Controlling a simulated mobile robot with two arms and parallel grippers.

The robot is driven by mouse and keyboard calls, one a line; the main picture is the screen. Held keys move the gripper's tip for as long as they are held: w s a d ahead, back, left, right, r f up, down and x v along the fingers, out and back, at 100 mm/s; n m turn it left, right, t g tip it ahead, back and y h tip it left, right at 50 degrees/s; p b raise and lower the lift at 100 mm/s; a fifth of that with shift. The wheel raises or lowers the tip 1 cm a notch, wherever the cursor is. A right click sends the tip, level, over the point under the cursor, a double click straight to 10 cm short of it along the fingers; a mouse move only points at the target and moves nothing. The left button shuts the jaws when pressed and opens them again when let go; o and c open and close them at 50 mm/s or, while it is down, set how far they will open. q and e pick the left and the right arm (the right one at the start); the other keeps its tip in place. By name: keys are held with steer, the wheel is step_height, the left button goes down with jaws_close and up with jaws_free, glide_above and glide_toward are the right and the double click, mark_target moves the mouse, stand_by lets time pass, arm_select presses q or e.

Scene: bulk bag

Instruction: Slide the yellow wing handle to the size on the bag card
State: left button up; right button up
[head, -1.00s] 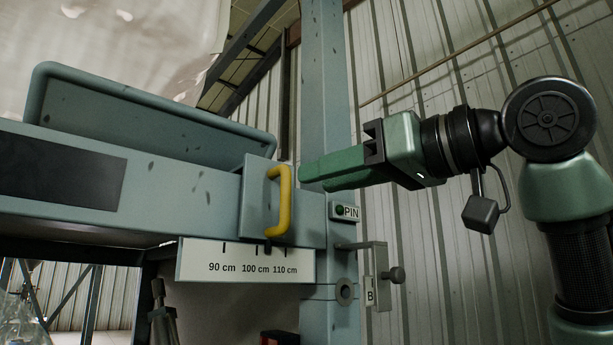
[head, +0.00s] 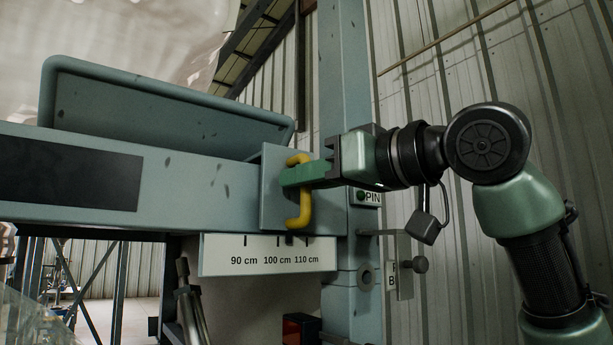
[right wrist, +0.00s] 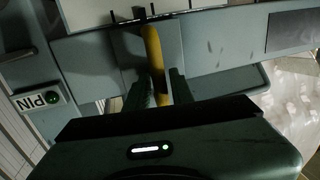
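The yellow wing handle (head: 304,214) is an upright bar on a grey-blue sliding block (head: 273,190) at the beam's right end. Below it, a white scale (head: 225,258) reads 90, 100 and 110 cm. A dark pointer (head: 289,240) stands between the 100 and 110 marks. My right gripper (head: 300,176) is at the handle's upper middle. In the right wrist view its fingers (right wrist: 160,88) stand on either side of the handle (right wrist: 153,50), seemingly with a narrow gap on the right. My left gripper is out of view. I see no readable bag card.
A PIN label with a green lamp (head: 362,196) is on the post (head: 344,90), right of the block. A knob and bracket (head: 405,265) with a partly hidden tag sit below it. A pale bag (head: 140,30) hangs above the beam.

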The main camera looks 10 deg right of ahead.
jaws_close()
stand_by(1.1)
